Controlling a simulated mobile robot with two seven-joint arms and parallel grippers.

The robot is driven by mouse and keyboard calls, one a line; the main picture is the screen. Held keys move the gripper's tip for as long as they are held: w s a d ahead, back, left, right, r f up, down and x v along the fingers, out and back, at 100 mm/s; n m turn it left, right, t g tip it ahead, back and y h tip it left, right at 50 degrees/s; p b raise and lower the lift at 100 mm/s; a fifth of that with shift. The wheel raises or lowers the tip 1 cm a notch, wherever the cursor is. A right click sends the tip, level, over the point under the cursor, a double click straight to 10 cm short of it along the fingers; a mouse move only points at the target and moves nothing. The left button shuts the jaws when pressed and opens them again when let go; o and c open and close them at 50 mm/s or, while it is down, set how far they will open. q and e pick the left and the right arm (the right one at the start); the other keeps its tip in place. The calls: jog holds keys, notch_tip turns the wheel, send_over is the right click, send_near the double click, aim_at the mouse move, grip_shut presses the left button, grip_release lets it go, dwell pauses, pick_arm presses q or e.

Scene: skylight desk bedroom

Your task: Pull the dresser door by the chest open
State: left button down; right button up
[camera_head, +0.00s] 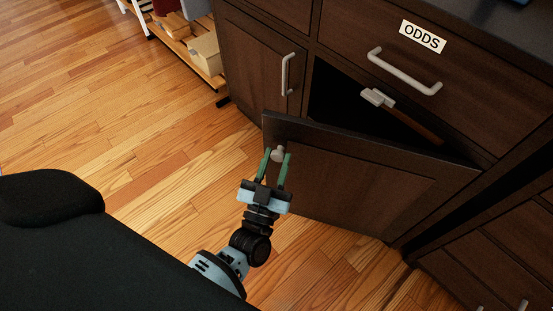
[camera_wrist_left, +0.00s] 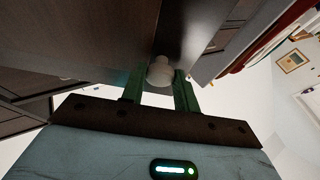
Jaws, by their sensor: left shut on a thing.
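The dark brown dresser door (camera_head: 350,185) stands partly open, swung out from the dresser (camera_head: 310,75), with a dark gap behind its top edge. A pale rounded knob (camera_head: 279,153) is at the door's upper left. My left gripper (camera_head: 276,160) is shut on this knob, with a green finger on each side. In the left wrist view the knob (camera_wrist_left: 160,72) sits between the green fingertips, close to the dark door face. My right gripper is not in view.
Inside the opening, a grey-headed, brown-handled tool (camera_head: 400,112) shows. Above it is a drawer labelled ODDS (camera_head: 423,37) with a grey bar handle. A closed door (camera_head: 258,60) is to the left. A low wooden rack (camera_head: 200,55) stands behind. Wooden floor (camera_head: 110,110) lies clear at left.

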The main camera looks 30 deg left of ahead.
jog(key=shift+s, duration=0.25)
pick_arm(q)
jog(key=c, duration=1.2)
grip_release()
jog(key=shift+o, duration=0.7)
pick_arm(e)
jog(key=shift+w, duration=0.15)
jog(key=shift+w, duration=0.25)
